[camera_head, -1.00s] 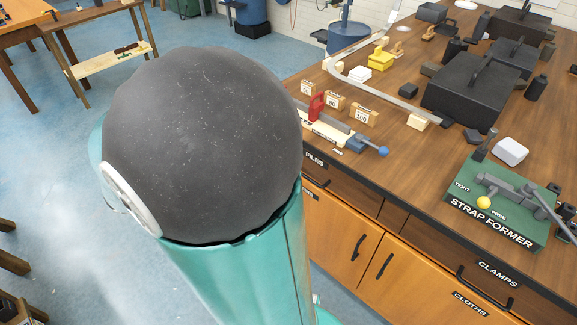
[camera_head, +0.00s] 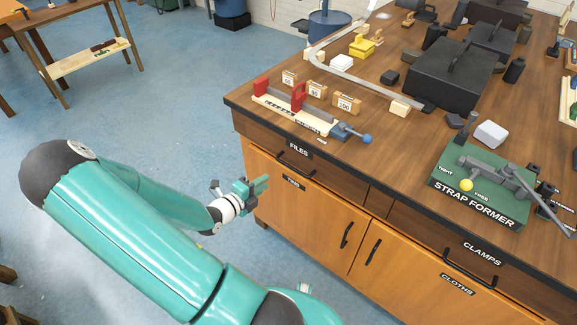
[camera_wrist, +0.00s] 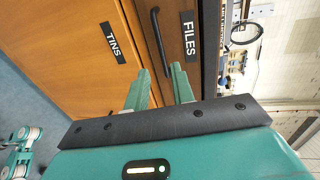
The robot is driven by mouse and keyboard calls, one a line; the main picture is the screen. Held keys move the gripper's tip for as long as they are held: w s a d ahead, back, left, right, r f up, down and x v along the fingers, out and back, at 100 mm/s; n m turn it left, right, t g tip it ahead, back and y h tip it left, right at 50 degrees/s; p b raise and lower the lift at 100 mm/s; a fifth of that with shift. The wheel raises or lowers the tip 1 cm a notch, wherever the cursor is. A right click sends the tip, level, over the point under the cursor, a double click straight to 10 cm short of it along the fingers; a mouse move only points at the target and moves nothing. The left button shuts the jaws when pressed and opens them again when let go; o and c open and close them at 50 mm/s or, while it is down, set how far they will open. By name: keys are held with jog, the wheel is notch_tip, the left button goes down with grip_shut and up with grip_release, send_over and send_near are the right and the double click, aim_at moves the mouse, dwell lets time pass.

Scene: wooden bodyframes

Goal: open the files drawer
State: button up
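The files drawer (camera_head: 330,168) is a dark brown front under the bench top, with a FILES label and a dark bar handle (camera_head: 294,165). It looks closed, flush with the bench front. In the wrist view, the handle (camera_wrist: 156,42) runs lengthwise beside the FILES label, ahead of the fingertips. My gripper (camera_head: 264,184) is to the left of and below the handle in the head view, apart from it. In the wrist view, my gripper (camera_wrist: 161,74) has its two teal fingers spread, with nothing between them.
The orange TINS door (camera_head: 290,205) is below the drawer. The CLAMPS drawer (camera_head: 440,240) and CLOTHS door (camera_head: 415,265) lie to the right. A red-ended fixture (camera_head: 290,108) and the strap former (camera_head: 480,185) stand on the bench top. Blue floor (camera_head: 160,120) is clear at the left.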

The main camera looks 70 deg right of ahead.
aim_at(288, 166)
jog(key=x, duration=1.3)
jog(key=shift+s+d, duration=0.25)
jog(key=shift+d, duration=0.1)
grip_shut()
